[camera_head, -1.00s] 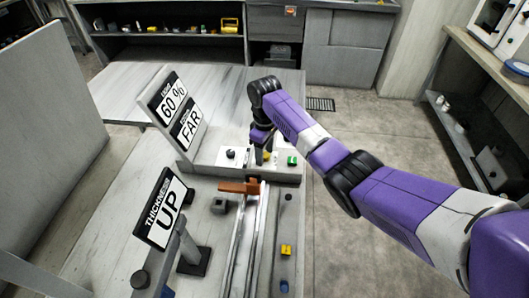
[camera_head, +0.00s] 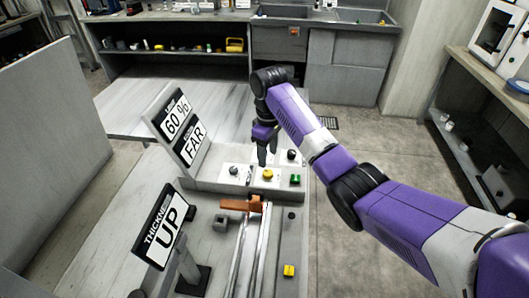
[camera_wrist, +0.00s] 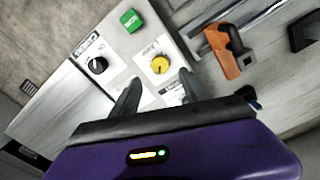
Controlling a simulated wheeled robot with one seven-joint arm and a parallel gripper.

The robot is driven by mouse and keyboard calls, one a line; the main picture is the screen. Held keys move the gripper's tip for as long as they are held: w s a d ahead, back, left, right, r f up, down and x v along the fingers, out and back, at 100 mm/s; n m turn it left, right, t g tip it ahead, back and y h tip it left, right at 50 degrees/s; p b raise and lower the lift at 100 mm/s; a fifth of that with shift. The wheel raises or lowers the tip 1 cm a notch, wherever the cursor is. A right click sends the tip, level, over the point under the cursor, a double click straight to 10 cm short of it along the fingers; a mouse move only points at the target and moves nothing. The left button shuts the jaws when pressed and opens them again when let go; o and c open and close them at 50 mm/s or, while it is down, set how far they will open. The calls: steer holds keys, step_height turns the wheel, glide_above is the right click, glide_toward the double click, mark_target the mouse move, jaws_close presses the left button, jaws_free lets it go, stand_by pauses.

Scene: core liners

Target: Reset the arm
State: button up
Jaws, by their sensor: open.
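My gripper (camera_head: 266,157) points down above the control panel at the far end of the bench. In the wrist view its two fingers (camera_wrist: 155,95) are spread apart with nothing between them. The panel carries a yellow knob (camera_head: 267,174), which also shows in the wrist view (camera_wrist: 160,65) just beyond the fingertips. A black knob (camera_wrist: 97,65) and a green button (camera_wrist: 131,20) are beside it. I see no contact between the fingers and the knobs. My arm reaches in from the right.
Signs read "60 %" (camera_head: 176,117), "FAR" (camera_head: 194,145) and "UP" (camera_head: 170,226). An orange-brown block (camera_head: 240,204) sits on metal rails (camera_head: 250,250). A yellow button (camera_head: 289,271) is nearer.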

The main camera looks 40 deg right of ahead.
steer(key=w+a+r+m+t+h, duration=0.15)
steer(key=w+r+t, duration=0.25)
steer(key=w+t, duration=0.6)
steer(key=s+a+m+t, duration=0.3)
steer(key=s+a+t, duration=0.2)
steer(key=a, duration=0.7)
steer(key=s+a, duration=0.3)
steer(key=s, duration=1.2)
steer(key=s+a+n+y+b, duration=0.1)
steer(key=s+a, duration=0.3)
steer(key=s, duration=1.1)
steer(key=s+a, duration=0.4)
steer(key=s, duration=1.1)
steer(key=shift+s+a+r+b, duration=0.2)
steer(key=shift+r+b, duration=0.05)
steer(key=shift+b, duration=0.05)
